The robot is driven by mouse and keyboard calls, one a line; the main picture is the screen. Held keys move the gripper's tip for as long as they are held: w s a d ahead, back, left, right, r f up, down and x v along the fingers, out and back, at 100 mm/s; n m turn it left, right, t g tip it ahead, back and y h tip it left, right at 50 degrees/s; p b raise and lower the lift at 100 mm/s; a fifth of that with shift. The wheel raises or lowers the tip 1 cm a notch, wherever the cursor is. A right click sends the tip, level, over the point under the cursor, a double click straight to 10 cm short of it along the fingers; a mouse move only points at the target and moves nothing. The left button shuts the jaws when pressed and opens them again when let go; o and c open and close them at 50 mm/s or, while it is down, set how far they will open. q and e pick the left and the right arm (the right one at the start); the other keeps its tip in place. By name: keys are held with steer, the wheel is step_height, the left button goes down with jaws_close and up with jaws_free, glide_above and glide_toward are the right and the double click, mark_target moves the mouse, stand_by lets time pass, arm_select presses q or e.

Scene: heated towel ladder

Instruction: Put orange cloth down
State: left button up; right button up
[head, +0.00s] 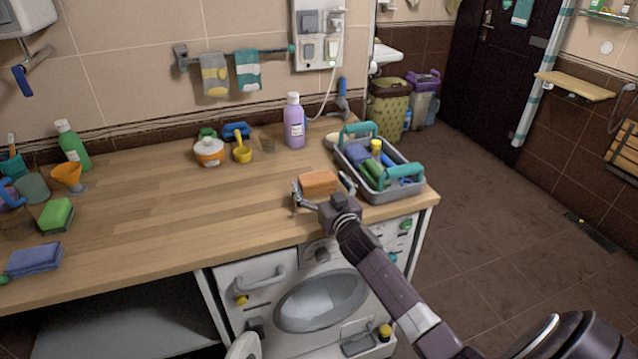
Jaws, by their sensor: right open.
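The orange cloth (319,182) is a small folded block. It appears to rest on the wooden counter (200,215) near its front edge, left of a grey caddy. My right gripper (322,188) is open, with one finger on each side of the cloth. Whether the fingers touch the cloth cannot be told. My left gripper is not in view.
The grey caddy (388,189) with teal handles holds bottles and cloths just right of the gripper. A purple bottle (294,125), a yellow scoop (243,150) and an orange-white jar (209,153) stand behind. The counter's middle is clear.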

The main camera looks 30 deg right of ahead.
steer(key=shift+f+b, duration=0.1)
steer(key=shift+b, duration=0.2)
steer(key=v, duration=0.8)
steer(key=shift+f+b, duration=0.2)
steer(key=shift+b, duration=0.2)
